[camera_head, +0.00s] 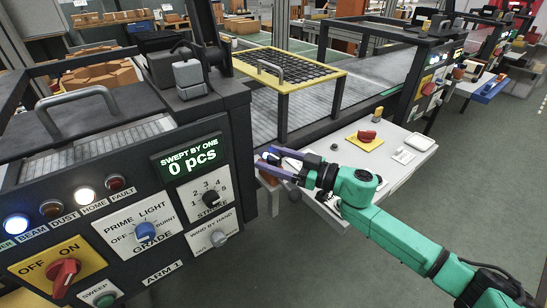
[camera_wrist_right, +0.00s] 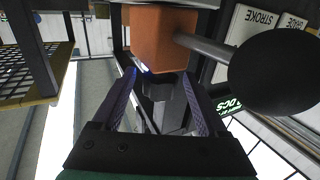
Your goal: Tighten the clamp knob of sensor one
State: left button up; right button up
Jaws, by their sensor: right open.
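My right gripper (camera_head: 264,157) is open beside the right side of the dark machine panel (camera_head: 130,215) in the head view. In the right wrist view its two purple fingers (camera_wrist_right: 159,76) are spread, with dark grey parts behind the gap. An orange block (camera_wrist_right: 164,38) stands just beyond the fingertips. A grey rod (camera_wrist_right: 205,47) runs from beside the block to a large round black knob (camera_wrist_right: 280,75) at the right. I cannot tell from these views whether this is sensor one's clamp knob. The fingers appear apart from the knob. My left gripper is out of view.
The panel carries a red switch (camera_head: 64,274), a blue grade knob (camera_head: 145,232) and a black stroke knob (camera_head: 211,198). A white side table (camera_head: 400,172) with a red knob on a yellow plate (camera_head: 366,141) lies behind my right arm. A yellow-framed mesh guard (camera_head: 290,70) stands beyond.

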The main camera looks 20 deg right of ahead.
grip_shut()
jog(key=shift+r+m+t+h+p, duration=0.2)
jog(key=shift+m+t+h+p, duration=0.7)
jog(key=shift+p, duration=0.4)
jog(key=shift+m+t+h+p, duration=0.6)
jog(key=shift+m+t+h, duration=0.1)
jog(key=shift+h, duration=0.3)
jog(key=shift+f+m+t+h, duration=0.15)
jog(key=shift+m+t+h, duration=0.45)
jog(key=shift+m+h, duration=0.3)
jog(key=shift+h, duration=0.7)
jog(key=shift+f+m+t+h+b, duration=0.15)
jog(key=shift+m+t+h+b, duration=0.35)
jog(key=shift+m+h, duration=0.6)
jog(key=shift+h, duration=0.4)
jog(key=shift+d, duration=0.1)
